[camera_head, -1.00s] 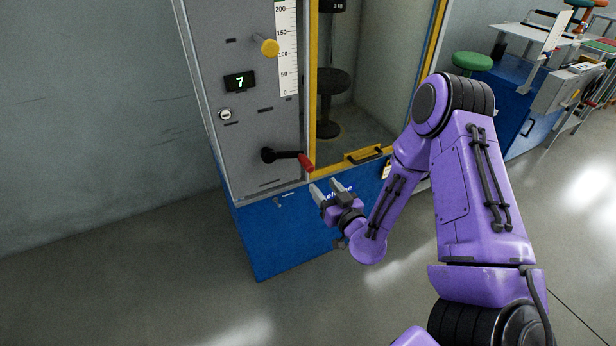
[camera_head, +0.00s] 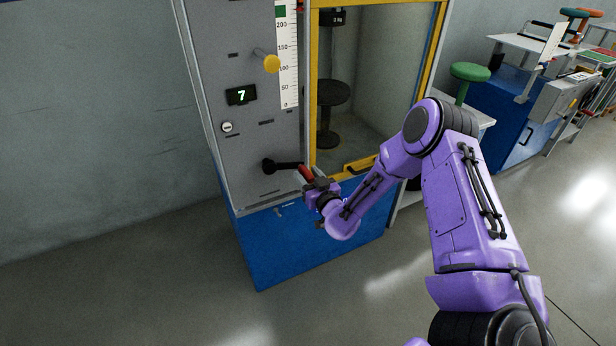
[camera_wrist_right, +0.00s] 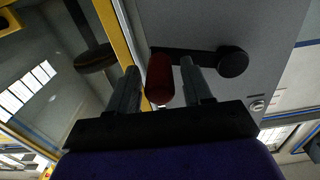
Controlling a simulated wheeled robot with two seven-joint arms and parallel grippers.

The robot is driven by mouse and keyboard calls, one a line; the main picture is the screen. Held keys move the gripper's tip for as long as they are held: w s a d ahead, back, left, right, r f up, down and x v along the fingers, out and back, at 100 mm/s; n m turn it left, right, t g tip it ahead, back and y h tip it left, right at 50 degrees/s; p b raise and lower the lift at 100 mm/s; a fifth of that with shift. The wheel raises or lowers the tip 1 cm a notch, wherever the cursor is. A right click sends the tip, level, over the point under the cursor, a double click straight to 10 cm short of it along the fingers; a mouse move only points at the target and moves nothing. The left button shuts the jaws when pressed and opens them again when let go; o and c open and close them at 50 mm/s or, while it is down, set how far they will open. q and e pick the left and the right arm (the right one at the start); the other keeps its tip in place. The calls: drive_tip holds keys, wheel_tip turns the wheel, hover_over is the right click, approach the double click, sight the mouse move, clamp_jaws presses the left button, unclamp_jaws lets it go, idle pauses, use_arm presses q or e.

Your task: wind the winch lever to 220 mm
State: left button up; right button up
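The winch lever is a black crank (camera_head: 285,166) with a red handle (camera_head: 306,172), on the grey front panel of the machine; it points right. In the right wrist view the red handle (camera_wrist_right: 159,78) stands between the two fingers of my right gripper (camera_wrist_right: 160,90), with a visible gap on the right side. My right gripper (camera_head: 312,180) is open around the handle. The display (camera_head: 241,95) reads 7. My left gripper is out of view.
A yellow-framed door with a handle (camera_head: 359,166) is right of the lever, close to my right arm. Floor is clear in front.

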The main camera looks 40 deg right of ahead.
clamp_jaws()
wheel_tip(320, 180, up, 4)
drive_tip(key=n+p, duration=0.2)
drive_tip(key=n, duration=0.2)
drive_tip(key=shift+d+f, duration=0.1)
drive_tip(key=shift+r+n+p, duration=0.3)
drive_tip(key=shift+r+n, duration=0.3)
drive_tip(key=shift+n, duration=0.3)
drive_tip(key=shift+o, duration=1.2)
unclamp_jaws()
drive_tip(key=s+a+b, duration=0.1)
drive_tip(key=s+b, duration=0.1)
drive_tip(key=s, duration=0.8)
drive_tip(key=shift+s+a, duration=0.2)
drive_tip(key=shift+a, duration=0.15)
